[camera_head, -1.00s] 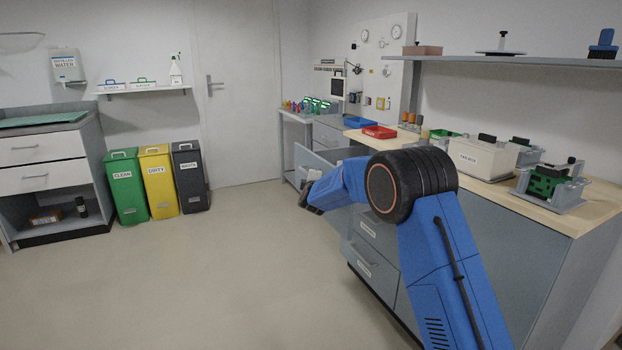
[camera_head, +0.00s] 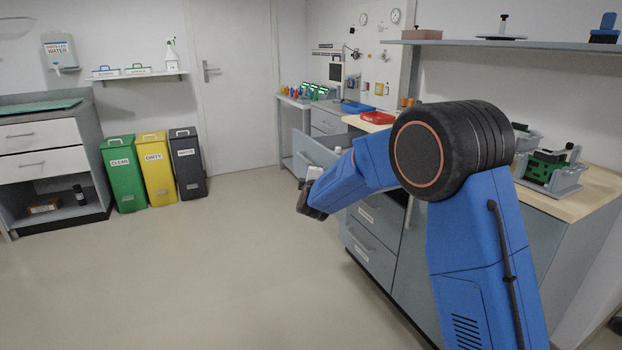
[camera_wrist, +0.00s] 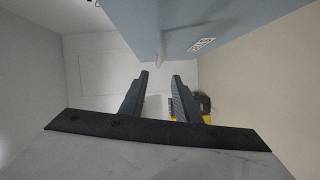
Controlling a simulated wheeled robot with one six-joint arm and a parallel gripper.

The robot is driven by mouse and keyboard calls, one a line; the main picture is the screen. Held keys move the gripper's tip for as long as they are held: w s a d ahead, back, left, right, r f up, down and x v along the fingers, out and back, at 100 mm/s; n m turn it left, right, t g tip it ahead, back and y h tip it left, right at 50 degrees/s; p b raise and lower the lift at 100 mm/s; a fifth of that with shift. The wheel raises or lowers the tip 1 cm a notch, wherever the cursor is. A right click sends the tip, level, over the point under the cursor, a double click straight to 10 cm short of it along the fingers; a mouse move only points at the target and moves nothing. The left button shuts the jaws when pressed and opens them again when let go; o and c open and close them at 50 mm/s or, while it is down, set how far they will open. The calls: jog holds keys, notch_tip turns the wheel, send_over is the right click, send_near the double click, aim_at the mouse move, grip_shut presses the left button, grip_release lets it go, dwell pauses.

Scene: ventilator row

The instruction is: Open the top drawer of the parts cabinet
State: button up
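The parts cabinet (camera_head: 378,258) is grey-blue and stands right of centre under a wooden worktop. Its top drawer (camera_head: 318,150) stands pulled out, its front panel turned toward the left; my blue arm hides part of it. Labelled drawers below it look closed. My gripper (camera_head: 309,193) is just below and in front of the pulled-out drawer. In the wrist view my gripper (camera_wrist: 160,76) has its two dark fingers apart. A drawer front (camera_wrist: 215,20) with a label fills the top, and a pale handle (camera_wrist: 160,50) points down toward the gap between the fingertips. I see no clear contact.
Green, yellow and dark bins (camera_head: 155,172) stand by the door (camera_head: 235,90). A white drawer unit (camera_head: 42,150) is at the left. Red and blue trays (camera_head: 377,117) and a green device (camera_head: 550,170) are on the worktop. The floor at left and centre is clear.

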jog(key=shift+s+d+r, duration=0.1)
jog(key=shift+s+d, duration=0.1)
jog(key=shift+s, duration=1.6)
jog(key=s+d+r+m+g+y, duration=0.1)
jog(key=s+d+r+m+g, duration=0.2)
jog(key=s+d, duration=0.6)
jog(key=s+d+r+m+g+y, duration=0.1)
jog(key=s+d+r+m+g, duration=0.25)
jog(key=s+d, duration=0.65)
jog(key=s+d+f+m+g+h, duration=0.1)
jog(key=s+d, duration=0.4)
jog(key=s, duration=0.8)
jog(key=s+d+f+m+g+h, duration=0.1)
jog(key=s+d+f+m+g, duration=0.2)
jog(key=s, duration=1.1)
jog(key=s+d+f+m+g+h, duration=0.1)
jog(key=s+d+f+m, duration=0.4)
jog(key=s, duration=0.8)
jog(key=shift+s+d+f+m+g+h, duration=0.3)
jog(key=shift+d+m+g+h, duration=0.15)
jog(key=shift+d+m, duration=0.4)
jog(key=shift+w, duration=0.1)
